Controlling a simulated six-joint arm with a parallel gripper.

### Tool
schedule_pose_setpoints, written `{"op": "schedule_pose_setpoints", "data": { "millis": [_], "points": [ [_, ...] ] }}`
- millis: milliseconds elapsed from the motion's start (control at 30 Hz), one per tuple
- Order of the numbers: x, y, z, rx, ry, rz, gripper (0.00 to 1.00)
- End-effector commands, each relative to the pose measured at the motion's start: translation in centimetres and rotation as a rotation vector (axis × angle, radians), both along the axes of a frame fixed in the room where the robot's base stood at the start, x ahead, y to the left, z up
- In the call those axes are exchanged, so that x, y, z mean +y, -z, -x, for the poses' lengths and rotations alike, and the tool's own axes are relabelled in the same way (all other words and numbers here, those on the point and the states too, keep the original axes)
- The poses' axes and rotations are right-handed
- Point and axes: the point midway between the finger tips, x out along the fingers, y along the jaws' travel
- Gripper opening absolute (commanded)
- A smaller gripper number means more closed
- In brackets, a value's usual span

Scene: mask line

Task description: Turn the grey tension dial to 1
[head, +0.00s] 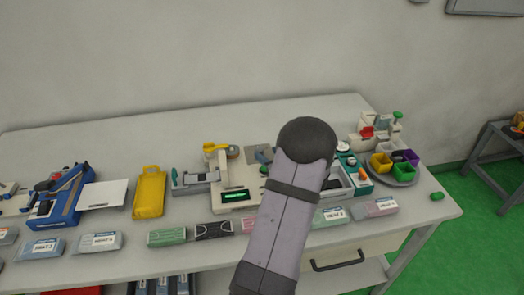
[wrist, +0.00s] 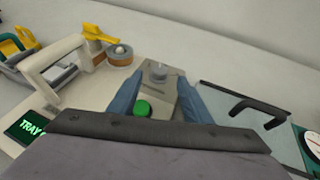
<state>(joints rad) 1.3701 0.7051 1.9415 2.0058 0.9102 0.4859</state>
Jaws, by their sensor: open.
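A small grey dial (wrist: 158,70) stands on a grey sloped panel (wrist: 166,103) in the wrist view. A round green button (wrist: 142,108) sits on the same panel, nearer to me. My gripper (wrist: 160,80) is open, with its two blue fingers on either side of the panel and the dial between their tips in the picture. I cannot tell whether a finger touches anything. No numbers or pointer on the dial can be read. In the head view the panel (head: 262,153) shows beside my arm, which hides my gripper.
A cream machine with a green display (wrist: 28,128) stands to the left, with a yellow lever (wrist: 96,36) and a brown roll (wrist: 120,54) behind. A clear-lidded box with a dark handle (wrist: 250,108) stands close on the right. Labelled packs (head: 100,242) line the table's front.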

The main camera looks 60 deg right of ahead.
Motion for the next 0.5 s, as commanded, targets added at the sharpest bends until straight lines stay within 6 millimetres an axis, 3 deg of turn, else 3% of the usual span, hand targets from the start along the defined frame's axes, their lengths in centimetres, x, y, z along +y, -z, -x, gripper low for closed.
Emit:
{"op": "schedule_pose_setpoints", "data": {
  "millis": [300,500],
  "points": [
    [-1.6,1.5,-3.3,0.002,-0.003,-0.001,0.45],
    [-2.2,2.0,-4.3,0.001,-0.001,0.0,0.45]
  ]
}}
